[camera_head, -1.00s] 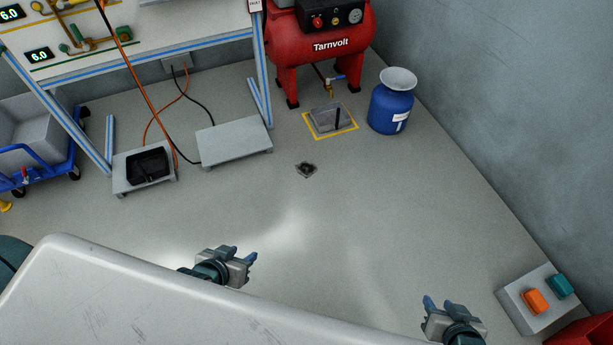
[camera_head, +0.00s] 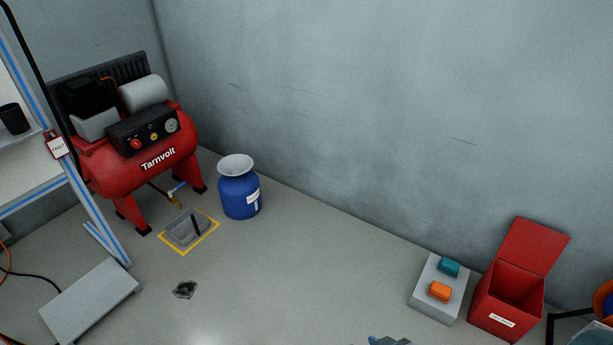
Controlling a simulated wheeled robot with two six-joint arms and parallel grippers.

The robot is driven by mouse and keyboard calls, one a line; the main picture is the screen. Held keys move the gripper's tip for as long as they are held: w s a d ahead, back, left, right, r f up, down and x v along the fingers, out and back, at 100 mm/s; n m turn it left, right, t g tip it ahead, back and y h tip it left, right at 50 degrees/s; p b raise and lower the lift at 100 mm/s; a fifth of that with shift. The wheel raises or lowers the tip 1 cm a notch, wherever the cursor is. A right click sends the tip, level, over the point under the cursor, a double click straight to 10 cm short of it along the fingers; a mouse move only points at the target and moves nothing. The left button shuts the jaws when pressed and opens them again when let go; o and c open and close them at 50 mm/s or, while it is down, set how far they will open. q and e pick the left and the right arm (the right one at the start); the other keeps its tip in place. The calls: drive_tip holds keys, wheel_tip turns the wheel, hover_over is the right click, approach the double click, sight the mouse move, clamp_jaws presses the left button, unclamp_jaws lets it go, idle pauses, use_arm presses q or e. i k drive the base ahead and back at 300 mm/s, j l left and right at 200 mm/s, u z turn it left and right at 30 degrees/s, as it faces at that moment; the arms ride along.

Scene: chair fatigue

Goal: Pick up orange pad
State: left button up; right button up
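The orange pad (camera_head: 440,291) lies on top of a low light grey block (camera_head: 431,311) on the floor at the lower right. A teal pad (camera_head: 449,267) lies behind it on the same block, apart from it. The tip of a gripper, which looks like my right one (camera_head: 388,341), just shows at the bottom edge, below and left of the block. It is apart from the orange pad, and most of it is cut off, so its opening cannot be told. My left gripper is not in view.
A red bin (camera_head: 508,300) with its lid up stands right of the block. A blue drum (camera_head: 240,195) and a red compressor (camera_head: 135,165) stand at the left along the wall. A dark floor drain (camera_head: 185,289) lies at lower left. The floor between drain and block is clear.

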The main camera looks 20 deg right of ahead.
sight(437, 290)
drive_tip(key=z, duration=1.85)
